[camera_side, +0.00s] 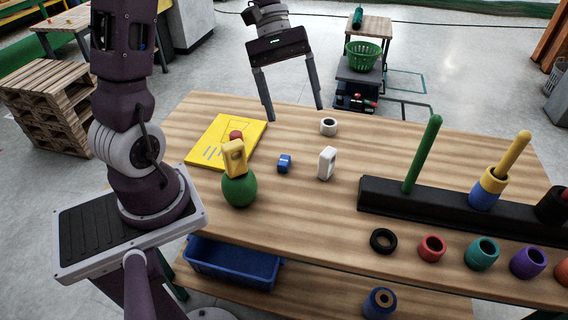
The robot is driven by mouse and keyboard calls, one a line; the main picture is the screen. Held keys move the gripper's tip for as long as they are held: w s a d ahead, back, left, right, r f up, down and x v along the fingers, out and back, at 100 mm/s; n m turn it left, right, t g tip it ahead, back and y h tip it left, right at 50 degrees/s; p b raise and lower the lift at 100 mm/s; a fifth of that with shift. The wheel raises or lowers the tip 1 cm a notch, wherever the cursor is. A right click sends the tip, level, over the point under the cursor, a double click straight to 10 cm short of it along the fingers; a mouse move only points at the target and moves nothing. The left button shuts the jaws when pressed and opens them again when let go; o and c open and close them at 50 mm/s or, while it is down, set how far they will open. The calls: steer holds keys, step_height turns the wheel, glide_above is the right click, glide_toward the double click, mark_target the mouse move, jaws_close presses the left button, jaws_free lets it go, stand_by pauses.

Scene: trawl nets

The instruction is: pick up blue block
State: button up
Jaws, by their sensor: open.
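The small blue block (284,163) lies on the wooden table, left of the white upright block and right of the yellow block. My gripper (295,113) is open and empty above the far part of the table. Its two long fingers point down, spread wide apart. In the picture the fingertips show above the blue block, at a distance from it. Nothing covers the blue block.
A white block (326,163) and a white ring (328,127) stand right of the blue block. A yellow block (234,158) rests by a green ball (239,190). A yellow book (222,142) lies left. A black peg rack (440,212) and several coloured rings fill the right.

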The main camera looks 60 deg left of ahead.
steer(key=w+a+f+n+t+h, duration=0.2)
steer(key=w+a+f+n+h, duration=0.3)
steer(key=a+f, duration=0.4)
steer(key=n+t, duration=0.3)
steer(key=n, duration=0.3)
glide_above(282, 158)
steer(key=a, duration=0.1)
step_height(282, 158, down, 10)
steer(key=shift+n+t+h, duration=0.3)
steer(key=shift+n+h, duration=0.1)
steer(key=shift+h, duration=0.1)
steer(key=f, duration=0.5)
steer(key=s+f, duration=0.1)
steer(key=f, duration=0.1)
steer(key=shift+a+f, duration=0.2)
steer(key=shift+a, duration=0.15)
steer(key=x, duration=0.2)
steer(key=shift+w+d+f, duration=0.15)
steer(key=shift+d+f, duration=0.05)
steer(key=shift+f, duration=0.05)
steer(key=shift+w+d+f, duration=0.1)
steer(key=shift+d, duration=0.15)
steer(key=c, duration=1.4)
